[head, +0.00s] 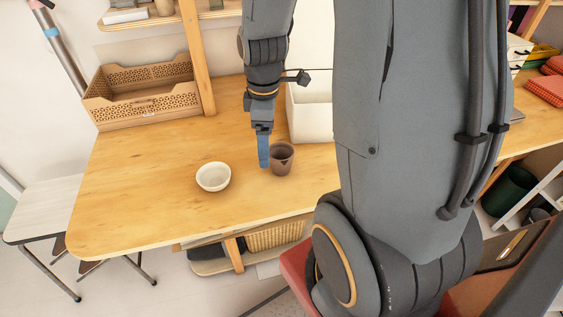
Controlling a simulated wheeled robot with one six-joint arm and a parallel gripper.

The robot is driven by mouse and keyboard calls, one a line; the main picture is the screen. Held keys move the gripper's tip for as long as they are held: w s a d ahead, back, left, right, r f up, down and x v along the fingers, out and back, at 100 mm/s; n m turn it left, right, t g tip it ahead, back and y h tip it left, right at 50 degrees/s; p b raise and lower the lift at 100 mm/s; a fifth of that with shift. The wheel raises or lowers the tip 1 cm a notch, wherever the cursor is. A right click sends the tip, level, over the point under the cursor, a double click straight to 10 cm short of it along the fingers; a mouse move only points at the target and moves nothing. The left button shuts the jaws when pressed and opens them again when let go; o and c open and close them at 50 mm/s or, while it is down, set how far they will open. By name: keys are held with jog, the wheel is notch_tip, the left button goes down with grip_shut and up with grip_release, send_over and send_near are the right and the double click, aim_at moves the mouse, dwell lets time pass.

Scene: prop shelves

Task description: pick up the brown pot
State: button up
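The brown pot (282,160) stands upright on the wooden table (145,180), right of a white bowl. My gripper (263,158) points straight down at the pot's left side, with its blue fingertips level with the pot's upper part. In this view the fingers overlap or nearly touch the pot's left rim; I cannot tell whether they touch it. Only one blue finger shape shows, so the gap between the fingers is hidden.
A white bowl (213,177) sits close left of my gripper. A perforated tan crate (142,95) stands at the back left, and a white bin (311,115) stands behind the pot. The left and front of the table are clear.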

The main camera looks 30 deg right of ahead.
aim_at(281, 158)
jog(key=shift+w+d+f+n+g, duration=0.1)
jog(key=shift+w+d+f+n, duration=0.3)
jog(key=shift+d+f+n, duration=0.8)
jog(key=shift+w+d+f+n+g, duration=0.1)
jog(key=shift+w+d+f+n, duration=0.25)
jog(key=shift+d+f+n, duration=0.85)
jog(key=shift+w+d+f+n+g, duration=0.1)
jog(key=shift+w+d+f+n, duration=0.4)
jog(key=shift+f+n, duration=0.75)
jog(key=f, duration=0.1)
jog(key=s+f+p, duration=0.1)
jog(key=f, duration=0.1)
jog(key=shift+a+f+n, duration=0.15)
jog(key=shift+f+n, duration=0.05)
jog(key=shift+n, duration=0.05)
jog(key=shift+f+p, duration=0.35)
jog(key=shift+f, duration=0.35)
jog(key=c, duration=1.4)
jog(key=shift+w+r, duration=0.1)
jog(key=shift+r, duration=0.05)
